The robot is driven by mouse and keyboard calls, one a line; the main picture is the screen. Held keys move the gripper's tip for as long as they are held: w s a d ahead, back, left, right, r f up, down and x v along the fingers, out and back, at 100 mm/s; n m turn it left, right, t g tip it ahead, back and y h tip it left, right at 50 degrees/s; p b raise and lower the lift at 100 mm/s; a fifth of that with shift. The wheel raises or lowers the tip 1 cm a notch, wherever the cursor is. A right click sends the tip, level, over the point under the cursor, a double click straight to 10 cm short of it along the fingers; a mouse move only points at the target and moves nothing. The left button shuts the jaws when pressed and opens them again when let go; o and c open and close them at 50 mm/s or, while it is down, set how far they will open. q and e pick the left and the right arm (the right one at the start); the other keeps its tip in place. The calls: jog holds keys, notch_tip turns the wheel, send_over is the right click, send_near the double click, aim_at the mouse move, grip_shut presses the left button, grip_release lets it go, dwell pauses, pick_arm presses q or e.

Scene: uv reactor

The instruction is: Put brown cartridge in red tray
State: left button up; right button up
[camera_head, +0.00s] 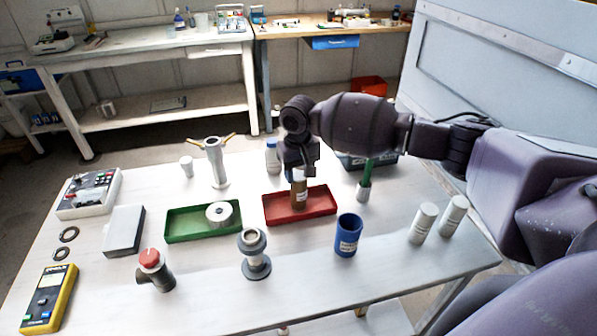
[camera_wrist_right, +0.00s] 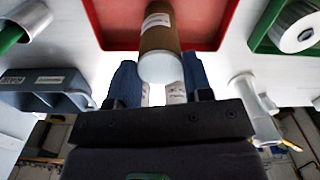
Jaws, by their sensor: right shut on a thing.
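The brown cartridge (camera_head: 299,194) is upright at the red tray (camera_head: 325,205), with its white top under my right gripper (camera_head: 299,172). In the right wrist view the brown cartridge (camera_wrist_right: 160,32) shows a pale label and white end, between the blue fingers of my right gripper (camera_wrist_right: 160,88). The right gripper is shut on it near its white end. The red tray (camera_wrist_right: 117,38) lies beyond it there. The cartridge's lower end is within the tray's outline; I cannot tell whether it touches the floor. My left gripper is in neither view.
A green tray (camera_head: 178,224) holding a white ring-like part (camera_head: 219,213) stands left of the red tray. A blue cup (camera_head: 347,236) is in front, and a grey flanged fitting (camera_head: 253,254) stands front left. Two white cylinders (camera_head: 423,223) are at right. A bottle (camera_head: 272,156) stands behind.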

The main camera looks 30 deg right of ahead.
jog(key=o, duration=1.2)
jog(key=shift+r, duration=0.1)
notch_tip(320, 180, up, 12)
jog(key=shift+p, duration=0.3)
jog(key=shift+s, duration=0.1)
